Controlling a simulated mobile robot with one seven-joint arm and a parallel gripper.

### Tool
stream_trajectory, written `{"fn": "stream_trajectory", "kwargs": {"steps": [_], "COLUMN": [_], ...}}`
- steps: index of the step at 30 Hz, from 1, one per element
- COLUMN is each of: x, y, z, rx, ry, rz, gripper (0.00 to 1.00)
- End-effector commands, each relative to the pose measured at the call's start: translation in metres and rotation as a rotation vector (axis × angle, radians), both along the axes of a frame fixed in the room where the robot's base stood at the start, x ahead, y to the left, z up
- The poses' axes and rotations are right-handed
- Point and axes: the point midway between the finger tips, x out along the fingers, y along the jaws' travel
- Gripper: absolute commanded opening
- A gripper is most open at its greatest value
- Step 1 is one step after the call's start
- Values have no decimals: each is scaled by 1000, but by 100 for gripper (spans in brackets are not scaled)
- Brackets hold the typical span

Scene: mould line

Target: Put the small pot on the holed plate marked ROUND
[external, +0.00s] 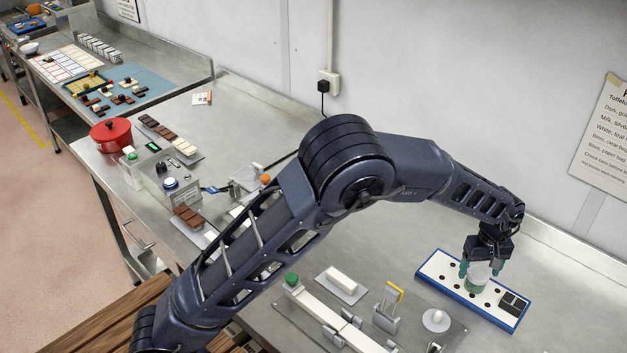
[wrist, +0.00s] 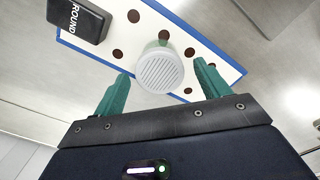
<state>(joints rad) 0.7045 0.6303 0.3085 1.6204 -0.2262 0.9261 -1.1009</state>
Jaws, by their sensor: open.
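The small pot (external: 476,279) is pale, with a ribbed round top that shows in the wrist view (wrist: 160,71). It appears upright on the holed plate (external: 437,264), a white board with a blue edge and dark holes. The plate also fills the upper middle of the wrist view (wrist: 191,60). A black block (wrist: 78,18) lettered ROUND is at one end of the plate. My gripper (external: 477,271) is open, its green fingers on either side of the pot. In the wrist view, gaps show between both fingers and the pot. The pot's contact with the plate is partly hidden.
The wall stands behind the bench. Bare steel bench lies behind the plate.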

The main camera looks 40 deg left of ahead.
Motion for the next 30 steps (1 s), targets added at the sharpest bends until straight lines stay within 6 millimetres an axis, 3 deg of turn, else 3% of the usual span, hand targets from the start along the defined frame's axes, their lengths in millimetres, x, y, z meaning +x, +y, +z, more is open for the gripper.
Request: {"fn": "stream_trajectory", "kwargs": {"steps": [3,9,19,23,30], "x": [1,0,-1,-9,-44], "y": [-1,0,5,29,100], "z": [26,60,88,109,166], "rx": [-2,-1,-5,-22,-68], "ry": [-4,-3,-4,-12,-48], "rz": [0,-1,-4,-26,-111], "gripper": [75,75,75,75,75]}}
